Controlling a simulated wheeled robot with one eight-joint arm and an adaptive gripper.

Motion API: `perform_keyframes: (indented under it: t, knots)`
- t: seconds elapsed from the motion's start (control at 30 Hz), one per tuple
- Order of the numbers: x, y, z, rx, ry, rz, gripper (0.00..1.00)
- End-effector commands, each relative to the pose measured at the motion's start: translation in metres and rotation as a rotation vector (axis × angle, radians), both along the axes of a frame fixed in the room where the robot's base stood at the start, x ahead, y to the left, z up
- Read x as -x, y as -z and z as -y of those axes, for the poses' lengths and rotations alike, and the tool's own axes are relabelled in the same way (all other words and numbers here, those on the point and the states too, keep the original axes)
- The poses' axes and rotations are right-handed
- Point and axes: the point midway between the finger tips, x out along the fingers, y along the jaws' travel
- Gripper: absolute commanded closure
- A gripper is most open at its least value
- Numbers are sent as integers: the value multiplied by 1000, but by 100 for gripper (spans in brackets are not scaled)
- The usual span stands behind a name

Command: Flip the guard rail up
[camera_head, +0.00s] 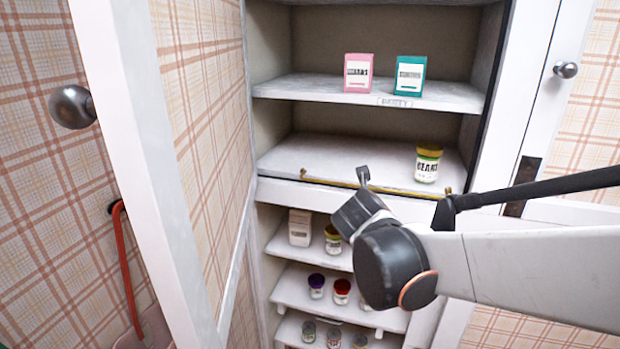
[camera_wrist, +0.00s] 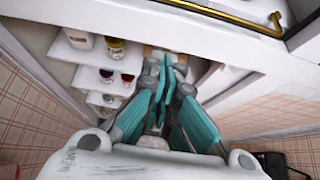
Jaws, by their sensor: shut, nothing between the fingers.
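The guard rail (camera_head: 325,181) is a thin brass rod along the front edge of the middle cupboard shelf. It lies low, about level with the shelf surface, with small brass ends at left and right. In the wrist view the rail (camera_wrist: 222,16) runs along the top right, apart from the fingers. My gripper (camera_head: 362,176) is in front of the shelf edge, and its tip overlaps the rail's middle in the head view. Whether it touches there is unclear. In the wrist view my gripper (camera_wrist: 172,72) has its teal fingers shut and empty.
A yellow-lidded jar (camera_head: 428,164) stands on the railed shelf's right. A pink box (camera_head: 358,73) and a teal box (camera_head: 410,76) stand on the shelf above. Lower shelves hold several jars and a white box (camera_head: 300,228). An open door (camera_head: 150,150) stands at left.

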Motion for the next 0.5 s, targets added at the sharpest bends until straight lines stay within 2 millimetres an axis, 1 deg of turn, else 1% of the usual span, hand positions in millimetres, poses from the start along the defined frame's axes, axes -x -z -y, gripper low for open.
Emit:
perform_keyframes:
  t: [0.17, 0.5]
  knots:
    - [-17, 10, 4, -2, 2, 1, 100]
    - [-57, 36, 18, -2, 2, 1, 100]
